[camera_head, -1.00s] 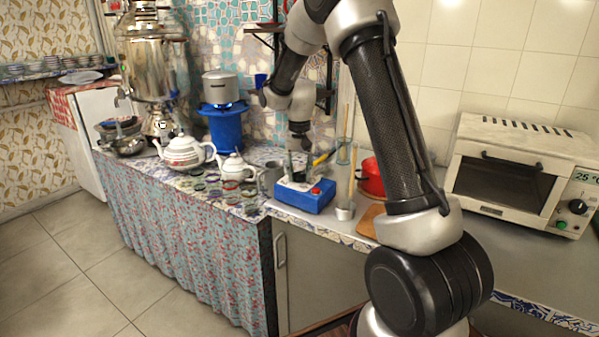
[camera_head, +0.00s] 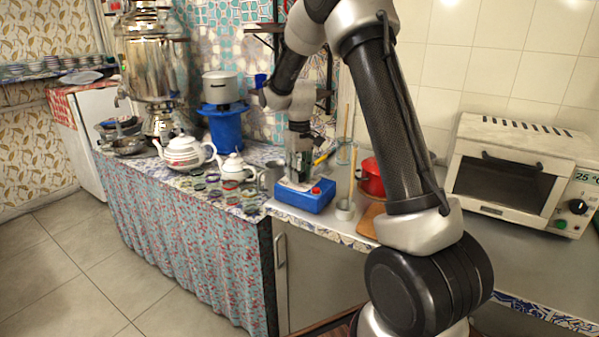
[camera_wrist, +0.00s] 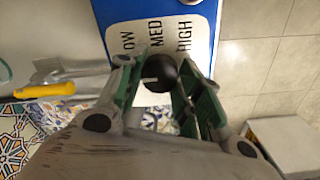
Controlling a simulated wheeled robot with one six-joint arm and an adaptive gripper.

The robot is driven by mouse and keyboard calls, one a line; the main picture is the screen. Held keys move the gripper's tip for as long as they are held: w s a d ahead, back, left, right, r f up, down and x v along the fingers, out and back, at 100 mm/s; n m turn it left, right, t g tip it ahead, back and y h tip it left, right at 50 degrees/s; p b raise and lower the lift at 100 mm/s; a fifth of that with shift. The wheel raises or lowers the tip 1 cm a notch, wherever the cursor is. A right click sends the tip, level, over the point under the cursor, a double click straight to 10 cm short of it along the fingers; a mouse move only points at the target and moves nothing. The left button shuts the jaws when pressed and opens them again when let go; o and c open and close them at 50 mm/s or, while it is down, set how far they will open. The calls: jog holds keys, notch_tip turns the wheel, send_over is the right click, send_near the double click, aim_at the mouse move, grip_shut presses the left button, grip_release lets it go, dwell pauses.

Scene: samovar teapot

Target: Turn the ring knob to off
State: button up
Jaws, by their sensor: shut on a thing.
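A black round knob (camera_wrist: 161,72) with a pale pointer mark sits on the label plate of a blue box (camera_head: 303,199). The box's top also shows in the wrist view (camera_wrist: 203,10). The plate (camera_wrist: 128,36) reads "LOW", "MED" and "HIGH"; any further marking is hidden. The pale mark lies on the knob's left side in the wrist view. My gripper (camera_wrist: 163,78) has its green-padded fingers on both sides of the knob, shut on it. In the head view my gripper (camera_head: 299,166) points down onto the box and hides the knob.
A red button (camera_head: 316,190) is on the box's right part. A small grey cup (camera_head: 344,211) and a red pot (camera_head: 371,178) stand to the right. A white teapot (camera_head: 233,170) and a metal mug are on the left. A yellow-handled tool (camera_wrist: 45,90) lies close by.

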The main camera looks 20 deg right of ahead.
aim_at(300, 174)
dwell(0.4)
jog(key=o, duration=1.1)
jog(key=shift+c, duration=0.2)
notch_tip(300, 174, up, 12)
